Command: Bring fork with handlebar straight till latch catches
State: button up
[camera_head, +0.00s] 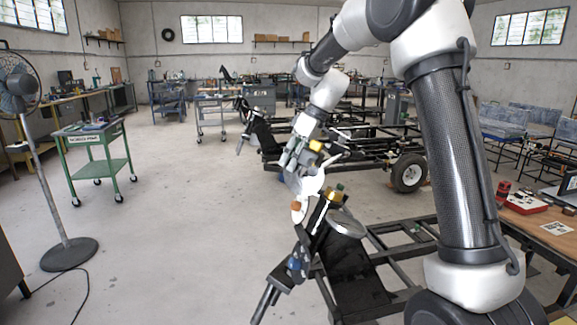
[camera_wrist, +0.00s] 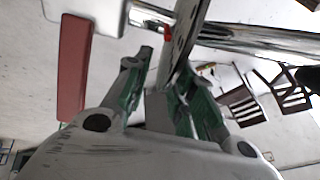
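The fork with handlebar seems to be the dark assembly (camera_head: 297,262) low in the middle of the head view, tilted, with black tubes running to the lower left. Its parts are hard to separate there. My gripper (camera_head: 303,205) is close above it. In the wrist view my gripper (camera_wrist: 172,85) has its two green-padded fingers apart. A dark slotted bar (camera_wrist: 182,45) stands between them, with a gap visible on its left side. A chrome tube (camera_wrist: 240,42) crosses behind, and a dark red flat piece (camera_wrist: 74,68) hangs at the left. I cannot make out the latch.
A black frame (camera_head: 405,245) lies beside the fork at the lower right. A workbench with a red case (camera_head: 527,205) is at the right edge. A fan (camera_head: 50,150) and a green cart (camera_head: 95,160) stand at the left. The floor between is clear.

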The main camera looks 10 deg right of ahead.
aim_at(302, 169)
jog(key=shift+x, duration=0.9)
grip_shut()
jog(key=shift+s, duration=0.1)
jog(key=shift+s+a+n, duration=0.1)
jog(key=shift+s+n, duration=0.3)
jog(key=shift+s, duration=0.1)
jog(key=s+n, duration=0.1)
jog(key=s, duration=0.1)
jog(key=s+n, duration=0.4)
jog(key=s, duration=0.1)
jog(key=shift+d, duration=0.25)
jog(key=shift+s+d+f+n+g, duration=0.15)
jog(key=shift+s+d+n, duration=0.1)
jog(key=shift+s+n, duration=0.4)
jog(key=shift+s+d+f+n+g, duration=0.15)
jog(key=shift+s+d+n, duration=0.1)
jog(key=shift+s+n, duration=0.4)
jog(key=shift+s, duration=0.1)
